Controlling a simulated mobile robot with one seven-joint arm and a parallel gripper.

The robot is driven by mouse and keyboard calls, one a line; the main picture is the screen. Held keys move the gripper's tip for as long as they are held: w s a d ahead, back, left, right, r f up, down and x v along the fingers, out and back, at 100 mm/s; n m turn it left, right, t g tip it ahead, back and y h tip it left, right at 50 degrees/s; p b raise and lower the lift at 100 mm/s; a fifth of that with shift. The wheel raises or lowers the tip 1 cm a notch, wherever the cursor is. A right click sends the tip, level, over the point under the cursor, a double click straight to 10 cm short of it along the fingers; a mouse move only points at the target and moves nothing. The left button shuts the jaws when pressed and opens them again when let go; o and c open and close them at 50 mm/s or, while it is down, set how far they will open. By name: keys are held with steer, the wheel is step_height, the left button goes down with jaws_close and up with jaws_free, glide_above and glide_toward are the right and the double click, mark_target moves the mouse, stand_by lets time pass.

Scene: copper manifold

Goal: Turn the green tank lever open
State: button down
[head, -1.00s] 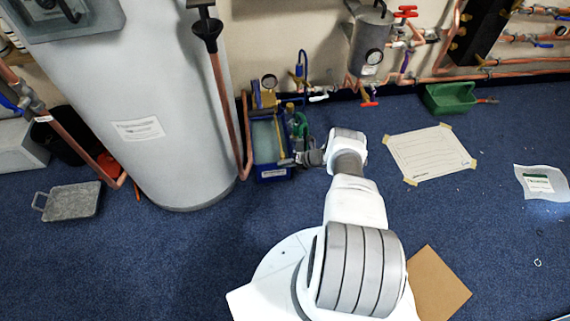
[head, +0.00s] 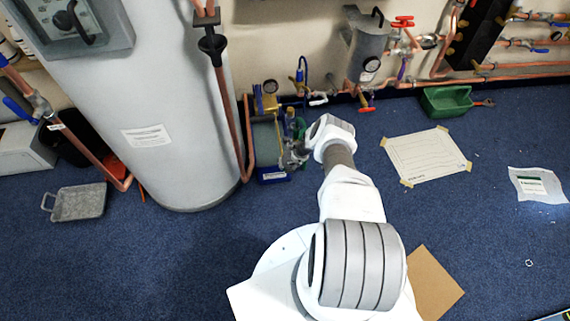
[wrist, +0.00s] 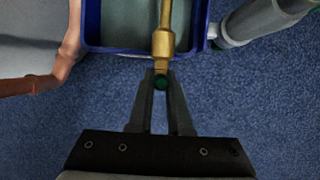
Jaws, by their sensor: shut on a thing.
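In the head view, the blue tank (head: 272,175) stands on the floor right of the big grey cylinder. My gripper (head: 299,153) is at its right front side, small and partly hidden by my wrist, so the lever cannot be made out there.
The grey cylinder (head: 185,110) with a copper pipe (head: 228,110) stands close left of the tank. A grey tank with a gauge (head: 366,52) and copper pipes line the wall behind. A green tray (head: 448,101) and a taped sheet (head: 427,157) lie right.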

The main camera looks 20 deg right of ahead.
steer(key=shift+w+r+h+p, duration=0.1)
steer(key=shift+h+p, duration=0.35)
steer(key=shift+h, duration=0.15)
steer(key=c, duration=0.8)
jaws_free()
steer(key=shift+c, duration=0.2)
steer(key=p+v, duration=1.6)
steer(key=v, duration=0.1)
steer(key=shift+a+r, duration=0.15)
steer(key=shift+a, duration=0.05)
steer(key=shift+w, duration=0.1)
